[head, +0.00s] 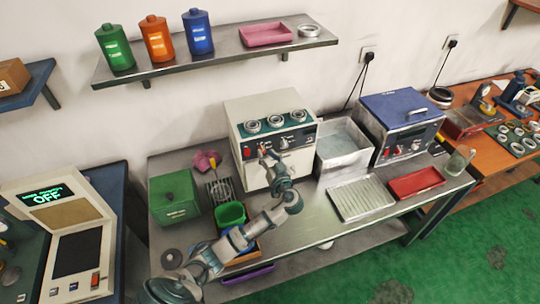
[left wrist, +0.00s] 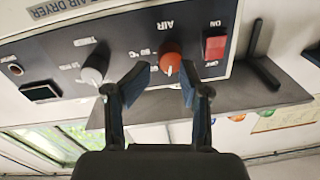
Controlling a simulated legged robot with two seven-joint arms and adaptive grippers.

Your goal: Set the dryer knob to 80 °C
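The dryer (head: 267,128) is a pale box with a dark front panel on the metal table. In the left wrist view its panel (left wrist: 128,52) appears upside down, with a red-orange knob (left wrist: 170,55) beside "AIR" and "°C" print. The knob has a pale pointer mark at its lower end in that view; its exact setting is not readable. My left gripper (head: 264,152) is at the dryer front. In the wrist view its blue fingertips (left wrist: 163,78) are apart, on either side of the knob, with visible gaps to it. My right gripper is not in view.
A grey knob (left wrist: 95,68) sits beside the left finger, and a red switch (left wrist: 215,46) is on the other side. Rings (head: 275,121) lie on the dryer top.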

